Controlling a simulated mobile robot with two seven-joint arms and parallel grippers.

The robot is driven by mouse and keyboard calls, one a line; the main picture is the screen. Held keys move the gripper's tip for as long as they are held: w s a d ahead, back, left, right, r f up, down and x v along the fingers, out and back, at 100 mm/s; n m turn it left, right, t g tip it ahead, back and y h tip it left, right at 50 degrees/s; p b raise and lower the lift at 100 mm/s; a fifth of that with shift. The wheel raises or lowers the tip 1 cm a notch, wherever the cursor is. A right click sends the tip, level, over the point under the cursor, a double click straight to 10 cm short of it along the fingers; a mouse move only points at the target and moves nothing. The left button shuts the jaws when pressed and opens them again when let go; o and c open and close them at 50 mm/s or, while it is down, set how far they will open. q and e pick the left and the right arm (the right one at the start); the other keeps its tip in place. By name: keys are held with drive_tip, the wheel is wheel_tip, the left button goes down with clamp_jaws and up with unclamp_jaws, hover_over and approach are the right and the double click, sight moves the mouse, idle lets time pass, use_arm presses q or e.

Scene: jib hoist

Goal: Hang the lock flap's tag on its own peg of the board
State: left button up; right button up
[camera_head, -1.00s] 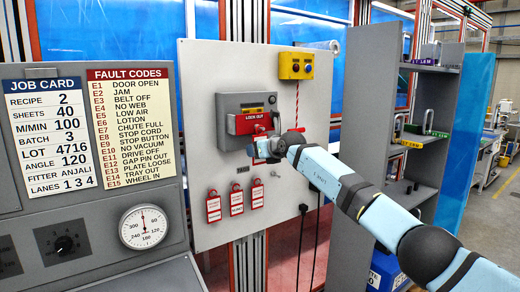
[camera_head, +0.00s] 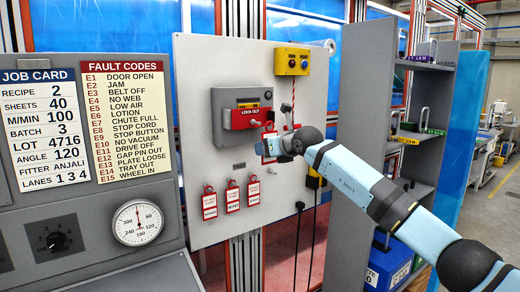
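The red lock flap (camera_head: 245,119), marked LOCK OUT, is on a grey box on the board (camera_head: 205,75). A red and white tag (camera_head: 266,150) is at the fingers of my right gripper (camera_head: 276,147), below and right of the flap. The gripper appears shut on it, and the tag looks clear of the flap. The gripper hides part of the tag. Three similar tags hang in a row lower on the board: a left one (camera_head: 209,204), a middle one (camera_head: 232,197) and a right one (camera_head: 253,191). My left gripper is not in view.
A yellow button box (camera_head: 292,62) sits at the board's upper right, with a red and white cord below it. Dark cables hang at lower right. A grey shelf unit (camera_head: 355,105) stands to the right. A panel with a gauge (camera_head: 138,223) is at left.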

drive_tip(key=s+d+b, duration=0.2)
drive_tip(key=s+d, duration=0.3)
drive_tip(key=s, duration=0.4)
drive_tip(key=shift+s+d+r, duration=0.25)
drive_tip(key=shift+r, duration=0.15)
drive_tip(key=shift+b, duration=0.3)
drive_tip(key=shift+s+d+b, duration=0.5)
drive_tip(key=shift+s+b, duration=0.05)
drive_tip(key=shift+s, duration=0.3)
drive_tip(key=shift+s+d+b, duration=0.5)
drive_tip(key=shift+s+d, duration=0.05)
drive_tip(key=shift+s, duration=0.3)
drive_tip(key=shift+s+d+b, duration=0.5)
drive_tip(key=shift+s+b, duration=0.05)
drive_tip(key=shift+s, duration=0.3)
